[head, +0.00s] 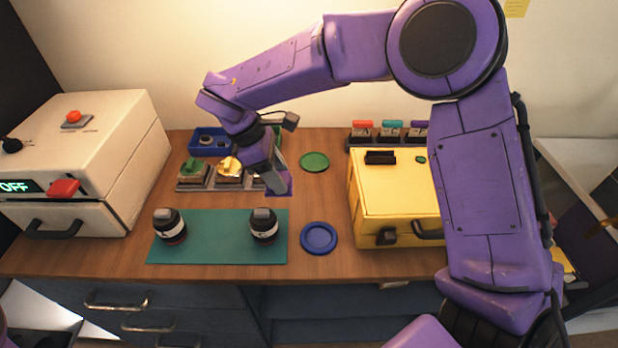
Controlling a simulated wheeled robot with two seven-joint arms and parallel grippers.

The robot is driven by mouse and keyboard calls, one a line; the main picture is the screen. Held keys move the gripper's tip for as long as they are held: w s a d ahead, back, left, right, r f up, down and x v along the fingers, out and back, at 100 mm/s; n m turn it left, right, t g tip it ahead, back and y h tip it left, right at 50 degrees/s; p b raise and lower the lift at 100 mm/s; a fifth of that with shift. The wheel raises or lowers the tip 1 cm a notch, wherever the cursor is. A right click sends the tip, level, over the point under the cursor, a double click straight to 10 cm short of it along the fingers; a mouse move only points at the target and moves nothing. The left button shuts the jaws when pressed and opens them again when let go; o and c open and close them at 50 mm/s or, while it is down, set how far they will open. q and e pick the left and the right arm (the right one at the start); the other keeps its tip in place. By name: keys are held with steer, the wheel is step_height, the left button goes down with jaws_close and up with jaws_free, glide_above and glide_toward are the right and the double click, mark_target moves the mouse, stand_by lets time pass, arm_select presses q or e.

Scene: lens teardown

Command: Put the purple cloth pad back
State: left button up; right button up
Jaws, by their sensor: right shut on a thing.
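The purple cloth pad (284,187) is at my right gripper (277,186), at the right end of a rack (214,185). My right gripper is shut on it and points down from behind. The gripper hides part of the pad and the rack's right end. I cannot tell whether the pad touches the rack or the table. A green pad (194,167) and a yellow pad (229,165) sit on the rack's left and middle places. My left gripper is not in view.
A teal mat (213,247) holds two dark lens-like cylinders (170,227) (263,226). A blue disc (319,238) and a green disc (314,162) lie right of the gripper. A yellow case (394,197) stands right, a white machine (90,150) left, a blue bin (209,141) behind.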

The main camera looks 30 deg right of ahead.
steer(key=d+f+p, duration=0.3)
steer(key=d, duration=0.4)
steer(key=shift+w+d, duration=0.25)
steer(key=shift+w, duration=0.2)
steer(key=d+f, duration=0.1)
steer(key=w+d+f+p, duration=0.1)
steer(key=f, duration=0.1)
steer(key=d+f, duration=0.1)
steer(key=f, duration=0.1)
steer(key=shift+w+d+f+p, duration=0.2)
steer(key=shift+d+p, duration=0.1)
steer(key=shift+p, duration=0.05)
step_height(320, 180, down, 3)
steer(key=shift+s+d+r+p, duration=0.1)
steer(key=shift+p, duration=0.2)
steer(key=shift+w+f, duration=0.2)
steer(key=shift+f, duration=0.1)
steer(key=shift+s+f+b, duration=0.15)
steer(key=shift+b, duration=0.2)
steer(key=o, duration=1)
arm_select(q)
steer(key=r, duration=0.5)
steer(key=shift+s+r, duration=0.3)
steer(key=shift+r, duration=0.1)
